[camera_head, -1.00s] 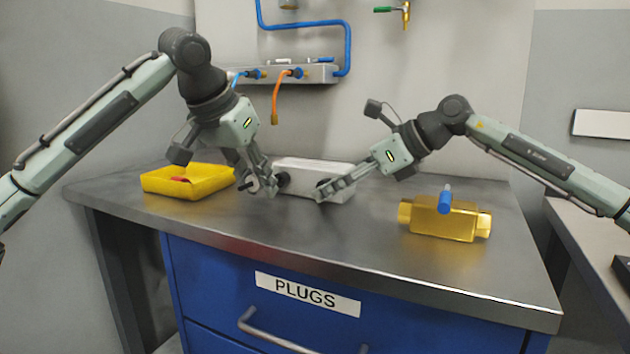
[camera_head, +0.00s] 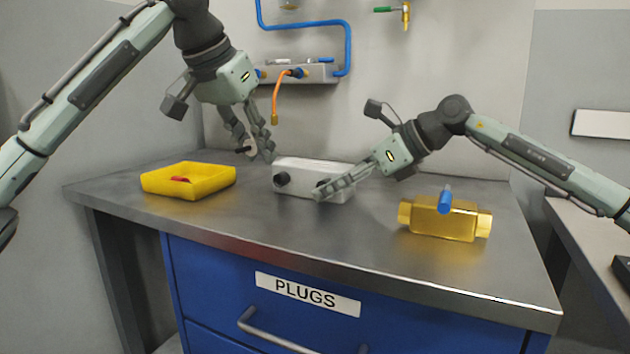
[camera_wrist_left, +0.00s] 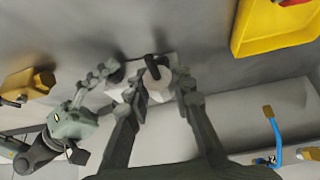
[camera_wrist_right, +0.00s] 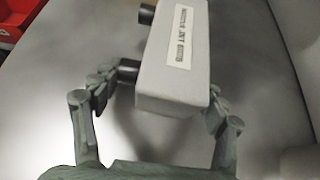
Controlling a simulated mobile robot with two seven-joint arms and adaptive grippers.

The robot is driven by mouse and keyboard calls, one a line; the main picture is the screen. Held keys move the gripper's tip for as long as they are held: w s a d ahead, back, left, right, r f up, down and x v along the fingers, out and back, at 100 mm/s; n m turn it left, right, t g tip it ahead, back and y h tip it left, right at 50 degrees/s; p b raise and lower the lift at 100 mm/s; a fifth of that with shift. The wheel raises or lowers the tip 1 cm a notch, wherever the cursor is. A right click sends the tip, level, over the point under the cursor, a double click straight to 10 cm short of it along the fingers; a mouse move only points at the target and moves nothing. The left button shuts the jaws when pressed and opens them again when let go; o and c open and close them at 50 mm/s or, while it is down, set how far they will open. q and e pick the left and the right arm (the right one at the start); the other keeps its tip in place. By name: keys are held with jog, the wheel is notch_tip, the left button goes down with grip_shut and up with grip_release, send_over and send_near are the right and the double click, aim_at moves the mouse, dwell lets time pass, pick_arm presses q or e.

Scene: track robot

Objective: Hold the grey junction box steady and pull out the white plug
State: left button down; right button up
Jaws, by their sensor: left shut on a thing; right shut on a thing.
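The grey junction box (camera_head: 310,174) stands towards the back of the table. Its label and two dark round sockets show in the right wrist view (camera_wrist_right: 180,60). My right gripper (camera_head: 335,188) is shut on the box, a finger on either side. My left gripper (camera_head: 257,153) is above and left of the box, apart from it, shut on the white plug (camera_wrist_left: 158,80). The plug is mostly hidden by the fingers in the head view. The left socket (camera_head: 283,179) of the box is uncovered.
A yellow tray (camera_head: 190,188) with a red item stands at the left. A brass valve body (camera_head: 445,223) with a blue handle stands at the right. A wall manifold (camera_head: 312,73) with an orange hose is behind. The table front is clear.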

dwell(0.3)
jog(key=o, duration=1.4)
jog(key=shift+c, duration=0.2)
